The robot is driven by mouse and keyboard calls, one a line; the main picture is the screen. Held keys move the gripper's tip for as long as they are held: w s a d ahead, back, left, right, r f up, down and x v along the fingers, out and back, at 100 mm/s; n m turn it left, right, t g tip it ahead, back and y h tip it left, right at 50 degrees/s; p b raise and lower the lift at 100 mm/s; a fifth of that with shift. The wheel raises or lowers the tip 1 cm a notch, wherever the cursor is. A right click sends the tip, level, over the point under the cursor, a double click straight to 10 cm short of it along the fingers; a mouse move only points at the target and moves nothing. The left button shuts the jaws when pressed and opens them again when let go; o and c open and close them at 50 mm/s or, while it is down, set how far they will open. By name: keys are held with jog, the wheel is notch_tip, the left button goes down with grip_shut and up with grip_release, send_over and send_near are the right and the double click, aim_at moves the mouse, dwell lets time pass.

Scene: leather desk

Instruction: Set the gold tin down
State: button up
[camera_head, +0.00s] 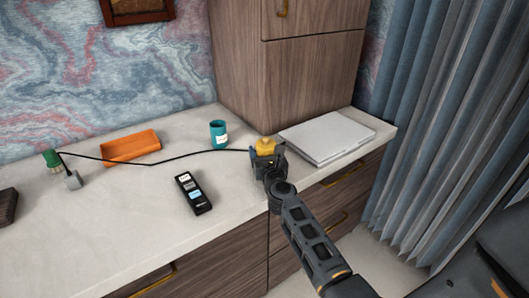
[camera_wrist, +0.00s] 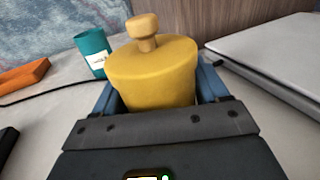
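The gold tin (camera_head: 265,146) is a yellow round tin with a knobbed lid. In the wrist view the tin (camera_wrist: 153,72) stands upright between the fingers of my gripper (camera_wrist: 160,95), with its lower part hidden by the gripper body. My gripper (camera_head: 266,155) is at the right part of the pale desk top (camera_head: 110,225), near its front edge, and appears closed around the tin. The tin's base is hidden, so I cannot tell whether it touches the desk.
A closed silver laptop (camera_head: 326,137) lies just right of the tin. A teal cup (camera_head: 218,134) stands behind left, beside a tall wooden cabinet (camera_head: 310,75). A black cable (camera_head: 195,154) runs left from near the tin. A black remote (camera_head: 193,193) and an orange case (camera_head: 130,146) lie further left.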

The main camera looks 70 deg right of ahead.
jog(key=shift+o, duration=1.3)
jog(key=shift+r, duration=0.1)
